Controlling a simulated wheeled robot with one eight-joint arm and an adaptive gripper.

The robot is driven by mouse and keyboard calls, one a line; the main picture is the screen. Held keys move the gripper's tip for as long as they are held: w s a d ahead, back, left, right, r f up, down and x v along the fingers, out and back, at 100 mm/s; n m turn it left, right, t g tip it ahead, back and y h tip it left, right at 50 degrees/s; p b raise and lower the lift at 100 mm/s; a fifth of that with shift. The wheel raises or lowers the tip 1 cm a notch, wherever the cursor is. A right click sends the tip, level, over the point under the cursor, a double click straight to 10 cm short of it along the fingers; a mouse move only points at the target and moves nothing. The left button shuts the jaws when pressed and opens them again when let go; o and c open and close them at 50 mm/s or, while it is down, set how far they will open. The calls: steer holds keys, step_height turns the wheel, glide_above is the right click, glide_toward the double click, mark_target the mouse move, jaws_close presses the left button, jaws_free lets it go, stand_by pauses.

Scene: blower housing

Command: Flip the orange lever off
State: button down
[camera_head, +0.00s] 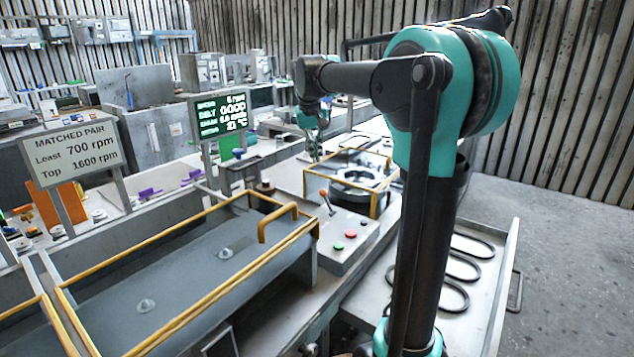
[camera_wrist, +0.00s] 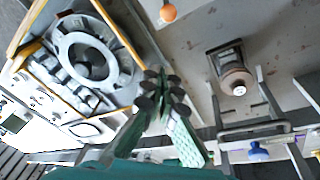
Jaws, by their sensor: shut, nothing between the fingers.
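The orange-tipped lever (camera_head: 324,194) stands on a grey control box (camera_head: 345,258) in the head view. Its ball end leans toward the upper left of its base. In the wrist view the orange ball (camera_wrist: 168,12) shows at the top edge; the rest of the lever is mostly cut off. My gripper (camera_head: 315,157) is beyond the lever in the head view, left of the ring-shaped housing, and small there. In the wrist view my gripper (camera_wrist: 158,88) has its fingertips together and empty, apart from the ball.
Green (camera_head: 337,247) and red (camera_head: 351,234) buttons sit beside the lever. A yellow-framed ring housing (camera_head: 352,178) is close to my gripper. A yellow-railed guard (camera_head: 268,262) lies left of the box. A display (camera_head: 220,116) and a rpm sign (camera_head: 72,152) stand behind.

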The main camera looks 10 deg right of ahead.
mark_target(328, 202)
steer(key=f, duration=0.6)
steer(key=d+f, duration=0.1)
steer(key=f, duration=0.2)
steer(key=shift+s+d+f, duration=0.1)
steer(key=shift+s+f, duration=0.1)
steer(key=shift+s, duration=0.2)
steer(key=shift+s+r, duration=0.1)
steer(key=shift+s, duration=0.5)
steer(key=shift+d, duration=0.1)
steer(key=shift+s+d+r+y, duration=0.15)
steer(key=shift+s+y, duration=0.05)
steer(key=shift+y, duration=0.1)
